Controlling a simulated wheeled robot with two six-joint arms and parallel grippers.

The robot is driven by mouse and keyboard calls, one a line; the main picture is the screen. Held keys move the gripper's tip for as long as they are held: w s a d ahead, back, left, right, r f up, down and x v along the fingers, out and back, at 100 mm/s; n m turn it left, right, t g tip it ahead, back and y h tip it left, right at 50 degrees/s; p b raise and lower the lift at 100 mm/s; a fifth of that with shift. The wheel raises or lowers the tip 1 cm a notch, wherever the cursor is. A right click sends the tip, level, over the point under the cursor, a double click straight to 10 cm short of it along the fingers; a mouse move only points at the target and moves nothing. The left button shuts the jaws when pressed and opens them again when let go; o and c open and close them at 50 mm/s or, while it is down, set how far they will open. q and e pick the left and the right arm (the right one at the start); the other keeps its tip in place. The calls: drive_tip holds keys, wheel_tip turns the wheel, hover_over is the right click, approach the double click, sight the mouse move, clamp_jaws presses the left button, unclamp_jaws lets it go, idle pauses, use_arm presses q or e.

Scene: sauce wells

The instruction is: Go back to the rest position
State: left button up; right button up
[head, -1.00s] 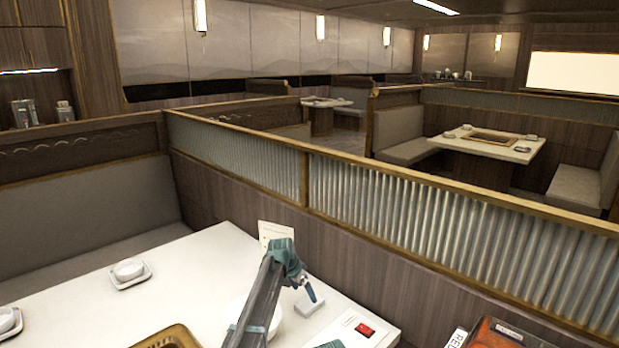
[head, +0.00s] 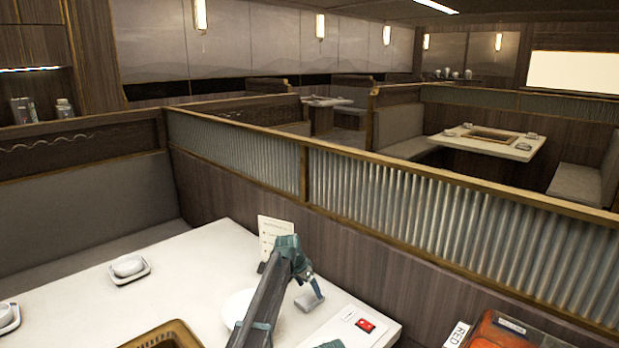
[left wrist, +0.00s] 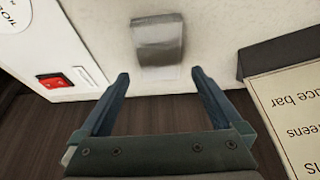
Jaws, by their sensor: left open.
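My left gripper (head: 313,282) hangs over the far edge of the white table (head: 190,262), beside a small grey block (head: 309,301). In the left wrist view the gripper (left wrist: 160,76) is open, with nothing between its fingers. The grey block (left wrist: 158,42) stands on the table just beyond the fingertips, apart from them. My right gripper does not show.
A menu card (head: 274,236) stands behind my left arm. A white plate (head: 236,306) is partly hidden by that arm. A white box with a red switch (head: 366,325) lies to the right. A wooden partition (head: 400,285) runs behind the table.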

use_arm(q)
wheel_tip(320, 180, up, 6)
drive_tip(key=p, duration=0.5)
drive_tip(key=s+a+n, duration=0.1)
drive_tip(key=s+a, duration=0.3)
drive_tip(key=s, duration=0.1)
drive_tip(key=shift+s+a+r, duration=0.2)
drive_tip(key=shift+s+a, duration=0.1)
drive_tip(key=shift+s, duration=0.1)
